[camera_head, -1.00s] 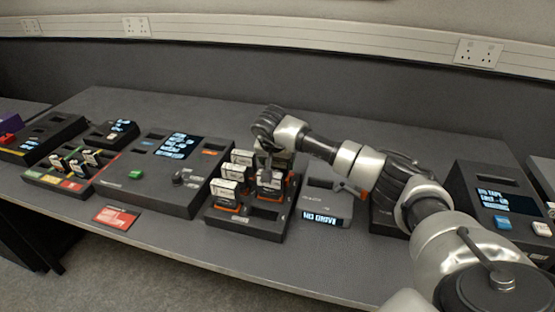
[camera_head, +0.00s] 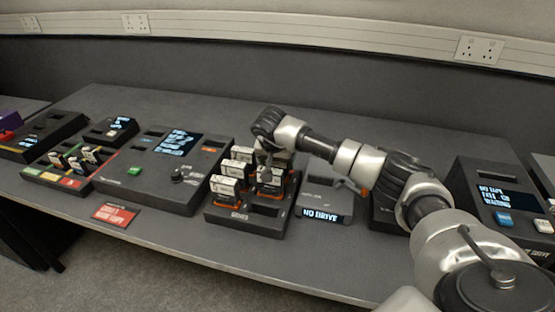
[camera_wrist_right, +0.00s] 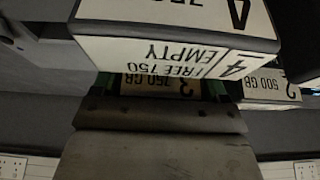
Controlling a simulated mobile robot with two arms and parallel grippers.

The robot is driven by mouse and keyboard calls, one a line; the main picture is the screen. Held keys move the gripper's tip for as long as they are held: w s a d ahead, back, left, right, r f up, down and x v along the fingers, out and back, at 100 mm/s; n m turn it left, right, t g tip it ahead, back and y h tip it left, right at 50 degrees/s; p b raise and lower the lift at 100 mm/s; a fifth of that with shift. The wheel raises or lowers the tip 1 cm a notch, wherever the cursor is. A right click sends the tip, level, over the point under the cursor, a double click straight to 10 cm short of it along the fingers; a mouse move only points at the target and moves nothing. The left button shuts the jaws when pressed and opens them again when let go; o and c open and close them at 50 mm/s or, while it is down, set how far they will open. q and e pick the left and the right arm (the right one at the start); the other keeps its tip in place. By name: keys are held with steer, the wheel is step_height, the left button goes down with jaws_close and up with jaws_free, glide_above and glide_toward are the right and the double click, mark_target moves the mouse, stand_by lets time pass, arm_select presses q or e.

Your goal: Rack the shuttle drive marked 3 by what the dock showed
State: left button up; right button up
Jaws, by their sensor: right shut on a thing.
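My right gripper (camera_head: 266,158) is over the drive rack (camera_head: 262,228) in the head view. It is shut on a white-labelled drive marked 3 (camera_wrist_right: 160,88), which reads as 750 GB in the right wrist view, between the jaws. Drive 4 (camera_wrist_right: 175,45), labelled "FREE 750" and "EMPTY", stands close beside it, upside down in that view. Drive 2 (camera_wrist_right: 268,88), labelled 500 GB, is to the right. Other drives (camera_head: 226,187) stand upright in the rack. The drive dock (camera_head: 326,197) shows "NO DRIVE". The lower part of drive 3 is hidden.
Left of the rack is a large panel (camera_head: 150,190) with a screen and a knob. A red card (camera_head: 115,214) lies near the front edge. A small coloured rack (camera_head: 45,178) is at the left. A screened machine (camera_head: 470,180) stands at the right.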

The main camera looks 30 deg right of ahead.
steer(key=shift+r, duration=0.1)
steer(key=o, duration=1.2)
steer(key=shift+r+p, duration=2.75)
steer(key=shift+r, duration=1)
steer(key=shift+f, duration=0.15)
